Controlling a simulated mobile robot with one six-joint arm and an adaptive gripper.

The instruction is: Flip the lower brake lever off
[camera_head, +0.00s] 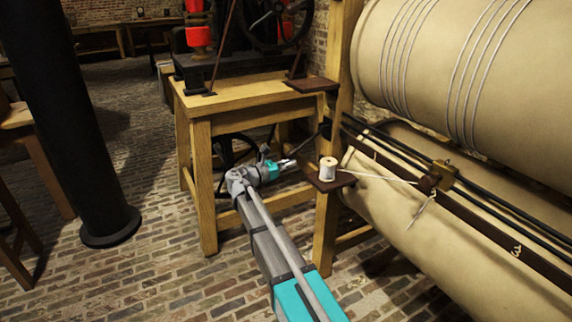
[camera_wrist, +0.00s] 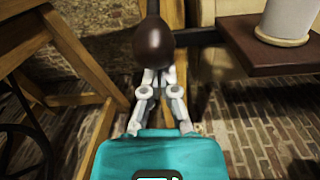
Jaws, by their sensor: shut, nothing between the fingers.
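A dark brown rounded knob (camera_wrist: 153,44) on a thin dark shaft hangs in the upper middle of the wrist view. It looks like the end of the brake lever. My gripper (camera_wrist: 160,76) is shut and empty, its fingertips just below the knob in that picture; I cannot tell whether they touch it. In the head view my gripper (camera_head: 291,163) is at the left of the wooden post (camera_head: 326,225). A thin dark lever (camera_head: 312,139) shows beside the post above the gripper; its end is hard to make out.
A dark shelf (camera_head: 343,183) with a white spool (camera_head: 327,169) juts out right of my gripper; the shelf (camera_wrist: 265,62) and spool (camera_wrist: 284,22) also show in the wrist view. A wooden table (camera_head: 225,98) stands behind. Large tan rollers (camera_head: 460,70) fill the right.

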